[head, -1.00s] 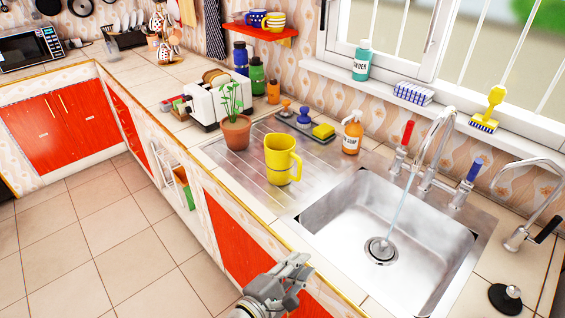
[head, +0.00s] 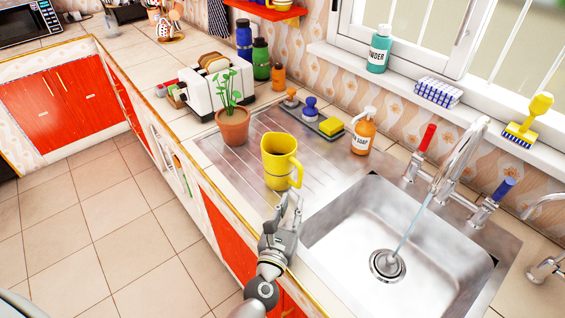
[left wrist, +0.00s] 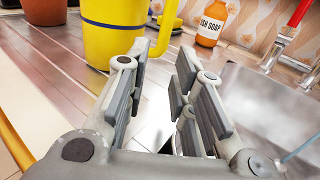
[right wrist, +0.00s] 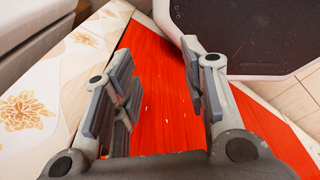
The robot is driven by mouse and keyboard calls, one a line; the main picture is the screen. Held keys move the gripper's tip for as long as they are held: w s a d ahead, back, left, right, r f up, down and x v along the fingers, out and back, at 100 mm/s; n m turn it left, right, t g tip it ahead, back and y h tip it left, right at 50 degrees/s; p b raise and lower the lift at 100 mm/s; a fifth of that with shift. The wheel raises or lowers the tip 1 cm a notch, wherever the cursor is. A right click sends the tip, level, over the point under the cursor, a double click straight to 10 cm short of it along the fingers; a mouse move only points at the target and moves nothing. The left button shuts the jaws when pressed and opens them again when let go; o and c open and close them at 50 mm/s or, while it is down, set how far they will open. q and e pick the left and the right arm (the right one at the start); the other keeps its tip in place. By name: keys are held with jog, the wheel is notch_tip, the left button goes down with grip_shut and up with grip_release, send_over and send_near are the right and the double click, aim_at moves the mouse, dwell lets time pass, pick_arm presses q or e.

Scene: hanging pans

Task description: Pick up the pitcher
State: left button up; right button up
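The yellow pitcher (head: 279,160) stands upright on the ridged metal drainboard, left of the sink basin. Its handle (head: 297,174) faces right and toward me. My left gripper (head: 289,203) is just in front of the pitcher, at the counter's front edge, and looks apart from it. In the left wrist view the pitcher (left wrist: 112,32) is ahead and left of centre, beyond the open, empty fingers (left wrist: 160,75). Its handle (left wrist: 165,32) lies roughly straight ahead of the gap. My right gripper (right wrist: 158,75) is open and empty, facing a red cabinet front; it is not in the head view.
A potted plant (head: 233,125) stands close to the pitcher's left. An orange soap bottle (head: 363,131) and a tray with a yellow sponge (head: 331,126) are behind it. The sink (head: 330,238) with running water (head: 408,222) lies right. A toaster (head: 214,84) stands farther back.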

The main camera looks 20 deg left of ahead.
aim_at(299, 186)
pick_arm(q)
jog(key=shift+w, duration=1.55)
jog(key=shift+w+r+p, duration=0.15)
jog(key=shift+w, duration=0.4)
jog(key=shift+w+r+p, duration=0.15)
jog(key=shift+w, duration=0.35)
jog(key=shift+w+d+f, duration=0.1)
jog(key=shift+w, duration=1.55)
grip_shut()
pick_arm(e)
jog(key=shift+s+d+r, duration=0.15)
jog(key=shift+d+r, duration=0.05)
jog(key=shift+r, duration=0.15)
